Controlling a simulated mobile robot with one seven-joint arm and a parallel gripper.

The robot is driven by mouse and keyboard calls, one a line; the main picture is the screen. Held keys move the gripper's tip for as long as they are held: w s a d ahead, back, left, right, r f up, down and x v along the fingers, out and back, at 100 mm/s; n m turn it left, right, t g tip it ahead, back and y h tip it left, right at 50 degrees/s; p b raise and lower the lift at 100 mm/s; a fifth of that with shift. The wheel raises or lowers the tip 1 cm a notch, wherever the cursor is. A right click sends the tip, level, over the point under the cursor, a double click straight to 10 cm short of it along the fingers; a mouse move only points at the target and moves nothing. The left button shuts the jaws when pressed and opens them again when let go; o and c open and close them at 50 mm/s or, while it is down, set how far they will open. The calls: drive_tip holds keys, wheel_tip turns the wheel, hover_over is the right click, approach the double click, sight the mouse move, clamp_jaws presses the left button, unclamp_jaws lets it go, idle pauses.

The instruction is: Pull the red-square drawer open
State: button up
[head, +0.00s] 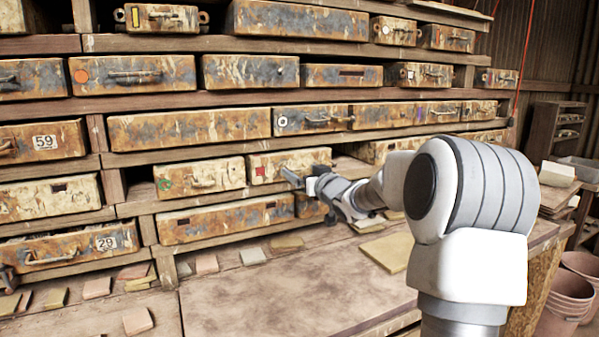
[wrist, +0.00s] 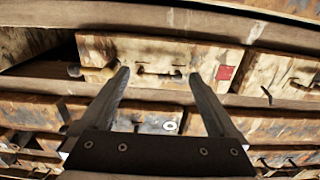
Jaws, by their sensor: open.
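The red-square drawer (head: 308,158) is a rusty, cream-painted front in the lower middle of the shelving, roughly level with its neighbours. Its red square (head: 260,171) shows left of my gripper. In the wrist view, which looks upside down, the red square (wrist: 226,73) is right of the drawer's dark bar handle (wrist: 158,75). My gripper (wrist: 158,77) is open, with one fingertip near each end of the handle and nothing held. I cannot tell whether the fingers touch the front.
A green-marked drawer (head: 200,178) is to the left, and a white-ring drawer (head: 312,119) is above. A long drawer (head: 225,218) sits below. The workbench (head: 270,295) in front has a clear middle, with loose tiles (head: 254,256) along its back and a yellowish slab (head: 390,250).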

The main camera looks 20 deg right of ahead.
drive_tip(key=shift+w, duration=0.95)
clamp_jaws()
